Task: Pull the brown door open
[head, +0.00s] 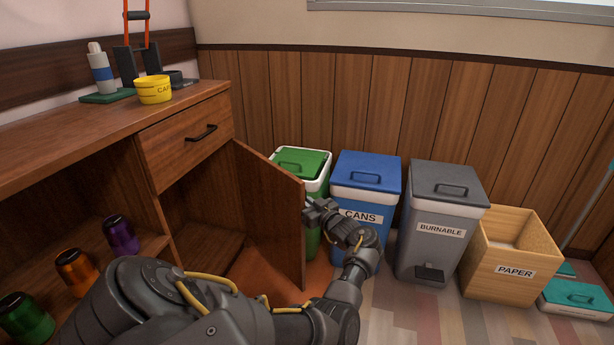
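The brown door (270,205) of the wooden cabinet stands swung out from the cabinet front, below the drawer. Its inner face is toward me, and the opening to its left shows an empty compartment. My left gripper (312,208) is at the door's free edge, on the far side toward the bins. Whether its fingers touch the door or hold anything is too small to tell, and any handle on the outer face is hidden. My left arm crosses the bottom of the view in front of the door's lower part. My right gripper is not in view.
A closed drawer (186,140) with a black handle sits above the opening. A green bin (300,163), a blue CANS bin (366,172), a grey BURNABLE bin (440,215) and a PAPER box (510,255) line the wall. Floor in front of the grey bin is clear.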

